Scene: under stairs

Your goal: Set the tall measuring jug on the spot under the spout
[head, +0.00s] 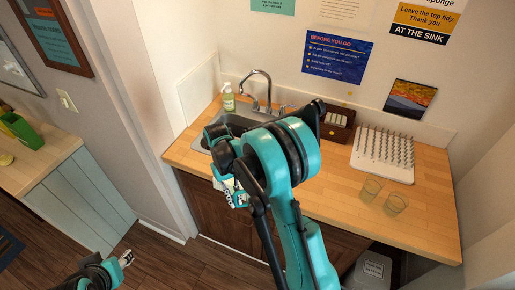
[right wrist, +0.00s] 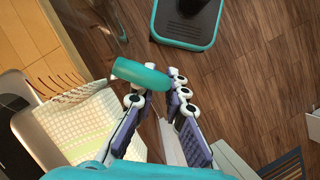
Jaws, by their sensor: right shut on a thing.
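My right gripper (right wrist: 160,92) is shut on a teal, bar-shaped part (right wrist: 138,73), which looks like the measuring jug's handle. A clear, marked shape at the left of the right wrist view seems to be the jug's body, but its outline is hard to make out. In the head view my right arm hides the jug and most of that gripper, in front of the counter by the sink. The curved metal spout (head: 258,78) rises behind the sink basin (head: 243,119). The spot under it is partly hidden by my arm. My left gripper (head: 126,258) is low at the left; its opening is unclear.
The wooden counter (head: 430,205) holds a soap bottle (head: 228,97), a brown box (head: 338,124), a white peg rack (head: 383,155) and two glasses (head: 371,189) (head: 395,204). A checked cloth (right wrist: 85,125) hangs beside my right gripper. A bin (head: 372,270) stands below.

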